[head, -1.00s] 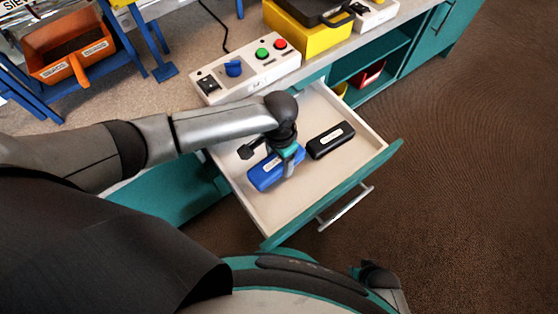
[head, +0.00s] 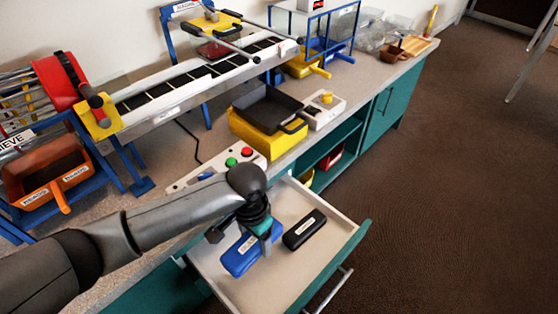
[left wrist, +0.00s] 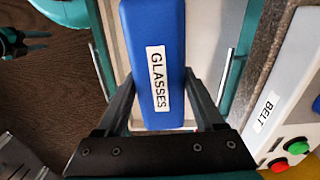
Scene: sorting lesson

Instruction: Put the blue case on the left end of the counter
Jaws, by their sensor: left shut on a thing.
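The blue case (head: 240,257), with a white label, is in the open drawer (head: 281,288). My left gripper (head: 262,243) reaches down into the drawer and is shut on this case. In the left wrist view the blue case (left wrist: 158,35) lies between the two fingers, its label reading GLASSES. I cannot tell whether it touches the drawer floor. The grey speckled counter (head: 122,215) runs behind the drawer; my arm covers part of its left side. My right gripper (left wrist: 38,41) shows small at the left wrist view's left edge, its fingers apart and empty.
A black case (head: 303,231) lies in the drawer beside the blue one.

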